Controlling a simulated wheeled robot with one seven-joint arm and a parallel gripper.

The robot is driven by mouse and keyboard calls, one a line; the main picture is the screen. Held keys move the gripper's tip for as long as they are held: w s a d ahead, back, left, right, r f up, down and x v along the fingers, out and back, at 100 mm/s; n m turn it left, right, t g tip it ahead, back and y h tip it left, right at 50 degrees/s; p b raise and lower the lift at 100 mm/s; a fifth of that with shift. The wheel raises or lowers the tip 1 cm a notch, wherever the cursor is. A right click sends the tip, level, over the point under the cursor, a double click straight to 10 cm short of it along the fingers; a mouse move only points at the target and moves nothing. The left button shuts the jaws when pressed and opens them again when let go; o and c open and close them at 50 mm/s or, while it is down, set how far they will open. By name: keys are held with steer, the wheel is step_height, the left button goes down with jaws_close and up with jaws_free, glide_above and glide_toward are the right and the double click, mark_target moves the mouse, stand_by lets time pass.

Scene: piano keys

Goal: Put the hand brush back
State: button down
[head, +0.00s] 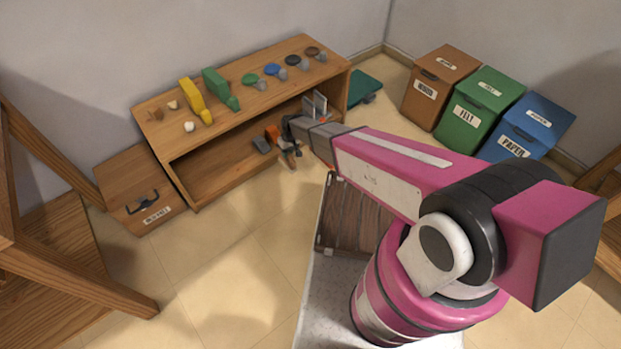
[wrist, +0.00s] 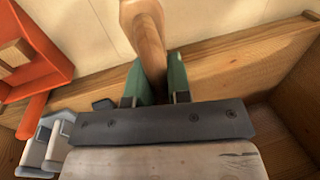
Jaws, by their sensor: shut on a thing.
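My gripper (wrist: 155,88) is shut on the hand brush (wrist: 147,38), whose wooden handle stands between the green fingers in the wrist view. The bristle end is not clear to see. In the head view my gripper (head: 291,130) is at the front of the low wooden shelf unit (head: 182,164), in front of its open lower bay. The brush (head: 291,160) shows there only as a small brown piece below the gripper, partly hidden.
An orange object (head: 271,133) and a grey one (head: 262,145) are close left of my gripper. Grey upright plates (head: 314,104) stand behind it. Several coloured items line the unit's top. Brown (head: 439,84), green (head: 478,107) and blue (head: 527,128) bins stand right.

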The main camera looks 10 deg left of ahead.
steer(key=shift+s+f, duration=0.15)
steer(key=shift+f, duration=0.35)
steer(key=w+d+f, duration=0.3)
steer(key=d+f, duration=0.7)
steer(key=f, duration=0.1)
steer(key=shift+w+d, duration=0.3)
steer(key=shift+w, duration=0.05)
steer(key=c, duration=1.1)
jaws_free()
steer(key=shift+f, duration=0.1)
steer(key=shift+o, duration=0.2)
